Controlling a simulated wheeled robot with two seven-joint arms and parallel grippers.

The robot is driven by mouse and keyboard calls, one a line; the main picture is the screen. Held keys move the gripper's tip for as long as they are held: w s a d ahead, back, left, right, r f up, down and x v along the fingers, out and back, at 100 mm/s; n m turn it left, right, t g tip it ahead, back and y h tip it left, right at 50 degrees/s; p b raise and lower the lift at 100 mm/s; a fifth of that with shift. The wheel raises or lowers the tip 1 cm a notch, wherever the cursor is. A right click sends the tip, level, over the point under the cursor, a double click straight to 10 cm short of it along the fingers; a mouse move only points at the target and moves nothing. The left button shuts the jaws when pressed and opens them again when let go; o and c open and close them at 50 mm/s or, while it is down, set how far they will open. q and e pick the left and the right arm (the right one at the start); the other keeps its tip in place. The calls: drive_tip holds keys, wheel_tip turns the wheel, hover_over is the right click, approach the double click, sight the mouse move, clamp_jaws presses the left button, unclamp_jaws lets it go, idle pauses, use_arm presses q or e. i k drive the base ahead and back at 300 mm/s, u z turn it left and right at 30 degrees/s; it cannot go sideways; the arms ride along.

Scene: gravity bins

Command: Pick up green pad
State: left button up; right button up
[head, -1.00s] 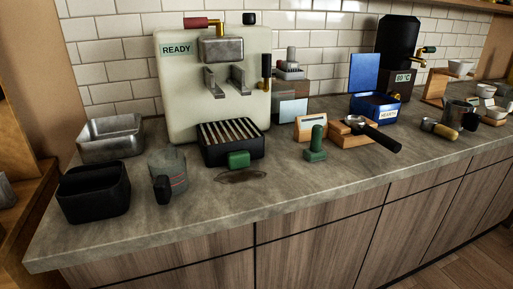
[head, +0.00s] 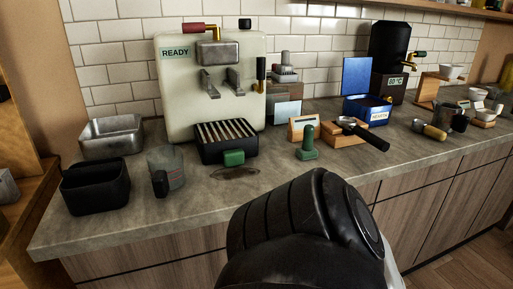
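A small green block-shaped pad (head: 233,158) is at the front side of the black slatted drip tray (head: 212,151), below the espresso machine. It touches or nearly touches the tray front; I cannot tell whether it is fixed there. A green tamper-like piece (head: 307,142) stands upright on the counter to its right. A black link of one of my arms fills the bottom middle of the head view. Neither of my grippers shows.
The espresso machine (head: 180,98) stands behind the tray. A jug (head: 166,172) and a black bin (head: 95,187) stand left. A portafilter (head: 360,131) rests on a wooden stand to the right. A dark wet-looking patch (head: 236,174) lies before the pad. The front counter strip is mostly clear.

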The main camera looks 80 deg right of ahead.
sight(307, 152)
drive_tip(key=k, duration=1)
drive_tip(key=z, duration=0.55)
